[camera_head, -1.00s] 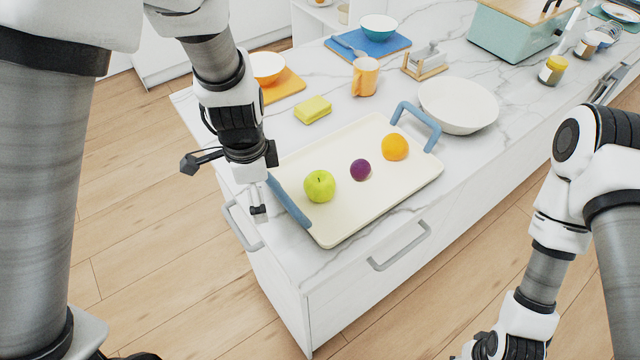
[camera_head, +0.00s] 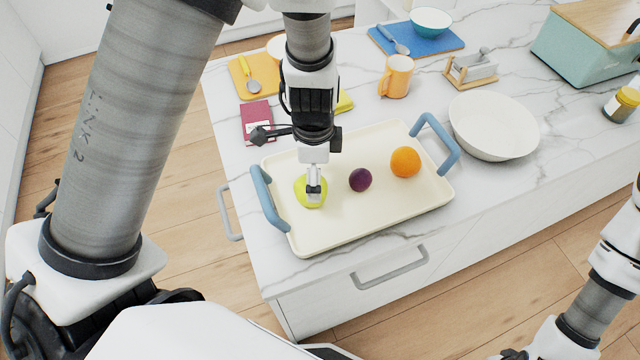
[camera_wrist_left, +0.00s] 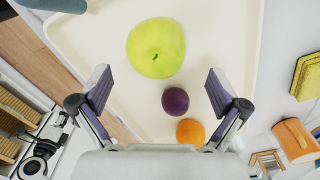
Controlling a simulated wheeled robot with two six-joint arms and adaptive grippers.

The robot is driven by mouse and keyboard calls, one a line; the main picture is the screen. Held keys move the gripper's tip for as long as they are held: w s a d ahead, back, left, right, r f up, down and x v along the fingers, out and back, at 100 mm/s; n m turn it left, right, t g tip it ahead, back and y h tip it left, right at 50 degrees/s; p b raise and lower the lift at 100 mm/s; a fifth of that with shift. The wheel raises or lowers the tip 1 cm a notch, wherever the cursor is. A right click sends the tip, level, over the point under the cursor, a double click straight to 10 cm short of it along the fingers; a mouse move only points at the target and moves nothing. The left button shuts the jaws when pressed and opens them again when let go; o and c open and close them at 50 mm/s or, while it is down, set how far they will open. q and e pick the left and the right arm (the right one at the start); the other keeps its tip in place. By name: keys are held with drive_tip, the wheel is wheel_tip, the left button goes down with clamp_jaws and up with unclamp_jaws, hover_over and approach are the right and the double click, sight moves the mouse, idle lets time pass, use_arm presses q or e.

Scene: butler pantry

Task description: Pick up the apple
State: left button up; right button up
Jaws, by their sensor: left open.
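The green apple (camera_head: 300,191) sits near the left end of a cream tray (camera_head: 345,231) with blue handles. In the head view my left gripper (camera_head: 314,192) is right over the apple, pointing down and partly covering it. In the left wrist view the apple (camera_wrist_left: 156,47) lies beyond the fingertips, roughly centred between the spread fingers of my left gripper (camera_wrist_left: 158,85). The gripper is open and empty. Whether a finger touches the apple cannot be told. My right arm shows at the lower right, but its fingers are out of view.
On the tray, a purple plum (camera_head: 360,180) and an orange (camera_head: 405,162) lie right of the apple. A white bowl (camera_head: 494,127) stands behind the tray's right end. A red book (camera_head: 256,122) and a yellow sponge (camera_head: 345,102) lie behind the tray. An orange mug (camera_head: 396,77) stands farther back.

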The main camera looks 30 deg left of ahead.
use_arm(q)
drive_tip(key=f, duration=0.1)
drive_tip(key=s+a+f, duration=0.1)
drive_tip(key=shift+s+a+f, duration=0.1)
drive_tip(key=shift+s+f, duration=0.2)
drive_tip(key=shift+f, duration=0.1)
drive_tip(key=shift+w+d+f, duration=0.2)
drive_tip(key=shift+w+f, duration=0.05)
drive_tip(key=shift+f, duration=0.3)
drive_tip(key=shift+w+d+f, duration=0.15)
drive_tip(key=shift+w+f, duration=0.1)
drive_tip(key=shift+f, duration=0.3)
drive_tip(key=shift+w+d, duration=0.1)
drive_tip(key=shift+w, duration=0.05)
drive_tip(key=shift+s+a+r, duration=0.1)
drive_tip(key=shift+s+a, duration=0.1)
drive_tip(key=shift+s, duration=0.15)
drive_tip(key=c, duration=1.4)
drive_tip(key=shift+o, duration=0.2)
